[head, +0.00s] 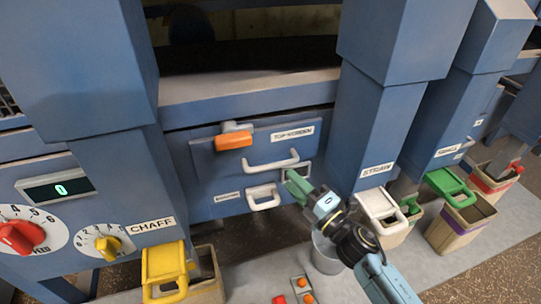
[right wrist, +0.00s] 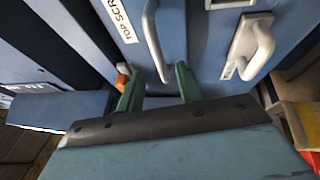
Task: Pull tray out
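The blue tray front labelled TOP SCREEN (head: 292,133) sits flush in the blue machine. It has a pale bar handle (head: 272,163) and an orange-tipped latch (head: 234,140) above it. A second pale handle (head: 263,198) is lower down. My right gripper (head: 292,180) is at the right end of the tray handle. In the right wrist view its green fingers (right wrist: 160,78) are apart, and the lower end of the tray handle (right wrist: 155,40) shows between their tips. I cannot tell whether they touch it. My left gripper is not in view.
Blue chutes labelled CHAFF (head: 151,225) and STRAW (head: 377,170) flank the tray. A yellow-handled gate (head: 165,265) is at lower left, a white one (head: 381,208) at right. A grey cup (head: 326,254) stands below my right arm. The space before the tray looks clear.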

